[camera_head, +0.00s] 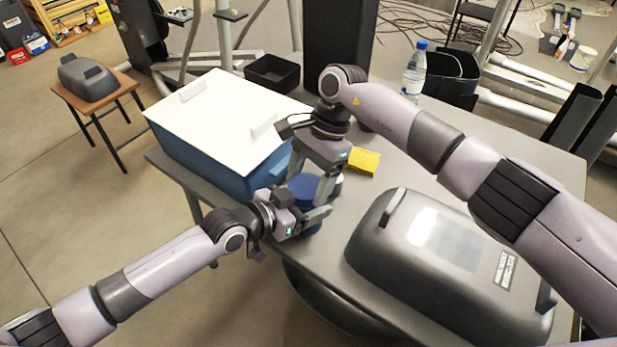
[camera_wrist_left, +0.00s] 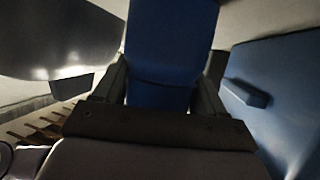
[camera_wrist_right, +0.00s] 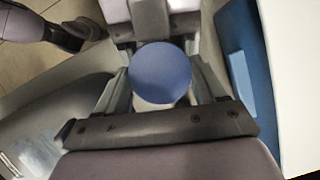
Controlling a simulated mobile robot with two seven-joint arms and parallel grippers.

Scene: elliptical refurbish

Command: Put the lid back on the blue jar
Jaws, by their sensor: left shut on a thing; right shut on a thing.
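The blue jar (camera_head: 312,230) stands near the table's front edge, mostly hidden by my grippers in the head view. Its blue side fills the space between the fingers in the left wrist view (camera_wrist_left: 168,50). My left gripper (camera_head: 306,212) is shut on the jar from the left. The round blue lid (camera_wrist_right: 160,72) lies between the fingers of my right gripper (camera_head: 312,180), which is shut on it from above. The lid also shows in the head view (camera_head: 302,186), over the jar. Whether lid and jar touch or are fully seated is hidden.
A blue bin with a white cover (camera_head: 225,115) stands left of the jar. A large grey case (camera_head: 450,265) lies to the right. A yellow sponge-like block (camera_head: 364,161), a water bottle (camera_head: 414,70) and a black tray (camera_head: 272,73) are farther back.

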